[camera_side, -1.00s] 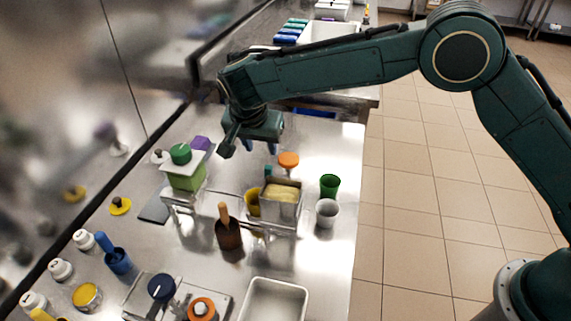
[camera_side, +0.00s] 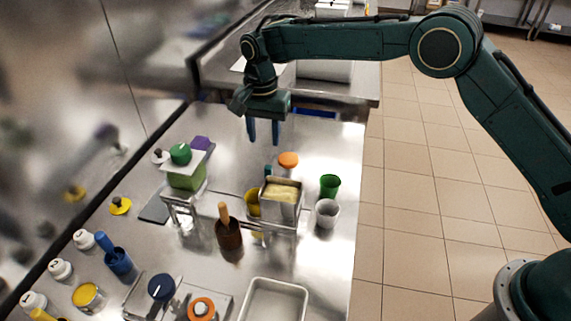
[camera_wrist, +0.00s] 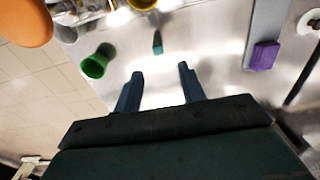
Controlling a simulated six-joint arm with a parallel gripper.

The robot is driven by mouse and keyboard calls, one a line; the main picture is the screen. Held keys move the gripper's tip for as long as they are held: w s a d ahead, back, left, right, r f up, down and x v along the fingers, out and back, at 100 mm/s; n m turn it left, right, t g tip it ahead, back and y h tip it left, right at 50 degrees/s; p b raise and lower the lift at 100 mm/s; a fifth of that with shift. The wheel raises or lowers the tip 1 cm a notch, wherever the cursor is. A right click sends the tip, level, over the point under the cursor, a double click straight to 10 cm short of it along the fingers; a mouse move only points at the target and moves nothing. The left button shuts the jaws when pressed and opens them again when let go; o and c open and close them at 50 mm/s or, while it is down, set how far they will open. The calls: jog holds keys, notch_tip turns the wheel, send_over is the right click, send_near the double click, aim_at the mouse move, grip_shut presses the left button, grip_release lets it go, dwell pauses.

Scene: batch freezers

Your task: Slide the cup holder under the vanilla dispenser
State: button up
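A metal dispenser tub with pale yellow contents (camera_side: 283,194), which looks like the vanilla dispenser, stands on a raised metal stand at the middle right of the counter. A yellow cup (camera_side: 252,203) sits low beside it, partly hidden. A small teal piece (camera_side: 268,171) stands just behind; it also shows in the wrist view (camera_wrist: 157,43). I cannot tell whether these belong to the cup holder. My gripper (camera_side: 264,135) hangs above the counter behind them, fingers down, open and empty. In the wrist view my gripper (camera_wrist: 160,72) has the teal piece ahead, between its finger lines.
A green-filled dispenser (camera_side: 187,177) and a purple block (camera_side: 200,143) are left.

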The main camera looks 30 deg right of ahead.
aim_at(268, 167)
jog(key=shift+w+d+r, duration=0.1)
jog(key=shift+d+r, duration=0.05)
jog(key=shift+d, duration=0.25)
notch_tip(268, 167, down, 14)
jog(key=shift+r, duration=0.1)
dwell(0.7)
jog(key=shift+c, duration=0.4)
grip_shut()
